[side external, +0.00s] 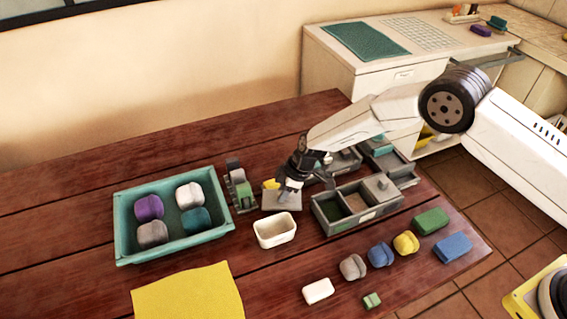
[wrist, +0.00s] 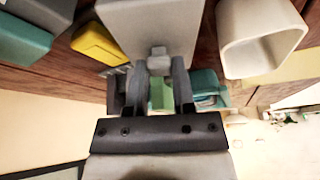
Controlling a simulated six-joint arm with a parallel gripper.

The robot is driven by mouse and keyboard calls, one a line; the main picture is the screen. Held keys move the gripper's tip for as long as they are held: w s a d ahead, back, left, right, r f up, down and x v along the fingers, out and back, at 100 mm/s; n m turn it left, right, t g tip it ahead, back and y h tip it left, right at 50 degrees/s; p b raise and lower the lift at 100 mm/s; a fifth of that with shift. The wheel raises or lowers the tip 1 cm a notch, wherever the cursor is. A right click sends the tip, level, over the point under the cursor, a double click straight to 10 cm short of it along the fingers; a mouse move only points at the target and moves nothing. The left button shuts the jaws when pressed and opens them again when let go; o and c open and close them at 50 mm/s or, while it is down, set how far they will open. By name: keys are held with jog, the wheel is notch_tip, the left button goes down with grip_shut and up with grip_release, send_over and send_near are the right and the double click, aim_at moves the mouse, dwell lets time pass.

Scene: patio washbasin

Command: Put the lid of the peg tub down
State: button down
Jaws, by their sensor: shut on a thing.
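My gripper (side external: 285,188) is shut on the small knob of a flat grey lid (side external: 285,203), pointing down. In the wrist view the fingers (wrist: 158,68) pinch the knob, and the lid (wrist: 150,22) lies just past them. The lid is behind an open white tub (side external: 274,233), apart from it; the tub also shows in the wrist view (wrist: 262,45). The tub looks empty. I cannot tell how far the lid is above the table, nor which container is the peg tub.
A grey compartment box (side external: 357,215) stands right of the lid. A yellow item (side external: 270,184) is behind the lid, and a grey and green object (side external: 240,190) is to its left. A teal tray (side external: 122,225) holds several soft blocks. A yellow cloth (side external: 188,293) lies in front.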

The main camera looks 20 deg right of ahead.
jog(key=shift+f, duration=0.1)
jog(key=shift+c, duration=2.3)
grip_release()
jog(key=shift+d+r, duration=0.1)
jog(key=shift+r, duration=0.8)
jog(key=v, duration=1.1)
jog(key=shift+s+d+r, duration=0.1)
jog(key=shift+d+r, duration=0.1)
